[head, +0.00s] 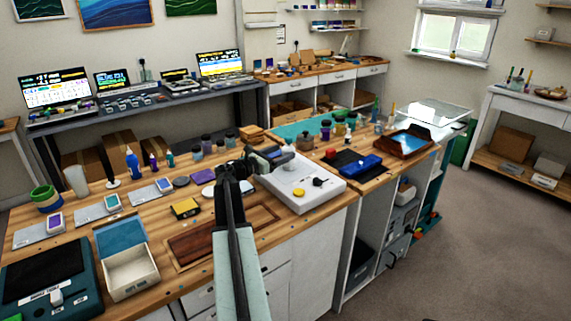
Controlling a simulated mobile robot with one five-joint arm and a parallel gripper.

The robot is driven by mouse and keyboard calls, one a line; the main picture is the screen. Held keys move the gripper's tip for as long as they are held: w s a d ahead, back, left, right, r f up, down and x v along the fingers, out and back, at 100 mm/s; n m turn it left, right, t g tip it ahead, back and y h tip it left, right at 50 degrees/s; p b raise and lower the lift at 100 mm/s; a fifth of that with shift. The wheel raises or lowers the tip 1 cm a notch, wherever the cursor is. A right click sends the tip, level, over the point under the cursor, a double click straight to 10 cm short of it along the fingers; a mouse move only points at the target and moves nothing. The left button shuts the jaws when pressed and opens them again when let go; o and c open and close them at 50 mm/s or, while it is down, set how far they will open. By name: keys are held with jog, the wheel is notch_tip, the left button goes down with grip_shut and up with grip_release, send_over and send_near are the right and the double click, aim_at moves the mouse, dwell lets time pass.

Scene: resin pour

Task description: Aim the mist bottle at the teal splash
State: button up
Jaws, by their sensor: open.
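My gripper (268,157) reaches out over the workbench near the white machine. It is open, and I see nothing held in it. A blue bottle with a pale nozzle (133,166) stands upright at the back left of the bench, well apart from my gripper. Smaller purple (153,162) and teal (170,158) bottles stand beside it. I cannot tell which is the mist bottle. A flat teal surface (290,130) shows on the bench behind the gripper. I cannot make out a teal splash for certain.
The white machine (318,184) stands right of my arm. An open box with a blue lid (130,274), a wooden tray (205,243) and a yellow-black device (185,208) sit on the bench. Several jars stand behind. Grey floor (460,240) is clear at right.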

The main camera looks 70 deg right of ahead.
aim_at(283, 151)
jog(key=x, duration=0.4)
jog(key=shift+w+d, duration=0.1)
grip_shut()
jog(key=shift+r, duration=0.15)
